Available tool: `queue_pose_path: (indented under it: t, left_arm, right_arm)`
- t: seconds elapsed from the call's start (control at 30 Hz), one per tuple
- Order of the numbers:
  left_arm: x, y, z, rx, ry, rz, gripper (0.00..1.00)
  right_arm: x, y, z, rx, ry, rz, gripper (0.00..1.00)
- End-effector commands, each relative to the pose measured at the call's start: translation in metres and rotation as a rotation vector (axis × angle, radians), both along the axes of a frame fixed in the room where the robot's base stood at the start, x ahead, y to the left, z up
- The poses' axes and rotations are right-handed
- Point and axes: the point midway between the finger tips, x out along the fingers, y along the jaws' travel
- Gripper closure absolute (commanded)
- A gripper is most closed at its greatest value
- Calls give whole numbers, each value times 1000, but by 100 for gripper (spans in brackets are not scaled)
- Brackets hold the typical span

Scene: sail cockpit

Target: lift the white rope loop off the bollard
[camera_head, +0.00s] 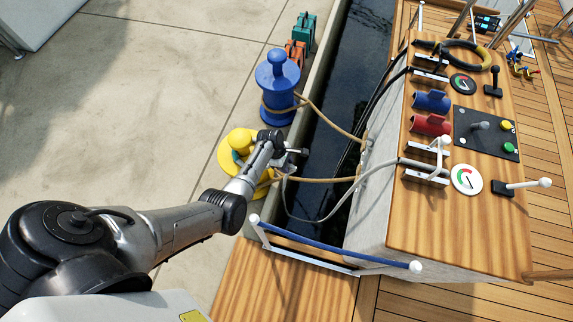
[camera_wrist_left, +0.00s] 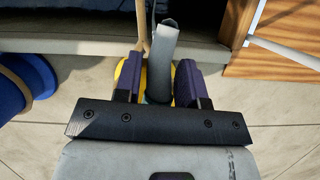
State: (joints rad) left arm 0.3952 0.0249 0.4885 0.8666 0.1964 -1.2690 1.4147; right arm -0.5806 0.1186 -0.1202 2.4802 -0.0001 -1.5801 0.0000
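My left gripper (camera_head: 291,158) is at the right side of the low yellow bollard (camera_head: 228,148), above its quayside edge. The yellow bollard (camera_wrist_left: 122,73) shows partly behind the fingers. In the head view the white rope (camera_head: 287,200) hangs from the gripper in a sag over the water gap and up to the boat. The arm hides where the loop sits on the bollard. My right gripper is not in view.
A tall blue bollard (camera_head: 277,85) with a tan rope stands behind the yellow one. A second tan rope (camera_head: 325,180) runs to the boat. A blue-topped rail (camera_head: 335,243) lies in front. The wooden console (camera_head: 450,215) with levers and gauges is right. Open concrete lies left.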

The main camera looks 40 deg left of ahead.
Motion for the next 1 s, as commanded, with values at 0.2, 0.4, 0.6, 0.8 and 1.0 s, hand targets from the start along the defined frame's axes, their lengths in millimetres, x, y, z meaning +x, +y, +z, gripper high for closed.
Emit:
queue_pose_path:
  t: [0.2, 0.4, 0.6, 0.8, 1.0]
  left_arm:
    - [0, 0, 0, 0, 0, 0, 74]
    - [0, 0, 0, 0, 0, 0, 83]
    - [0, 0, 0, 0, 0, 0, 93]
    - [0, 0, 0, 0, 0, 0, 100]
    - [0, 0, 0, 0, 0, 0, 100]
  right_arm:
    - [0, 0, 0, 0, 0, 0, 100]
    - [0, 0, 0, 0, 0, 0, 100]
    - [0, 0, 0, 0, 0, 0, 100]
    - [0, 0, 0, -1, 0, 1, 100]
    - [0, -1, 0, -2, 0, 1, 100]
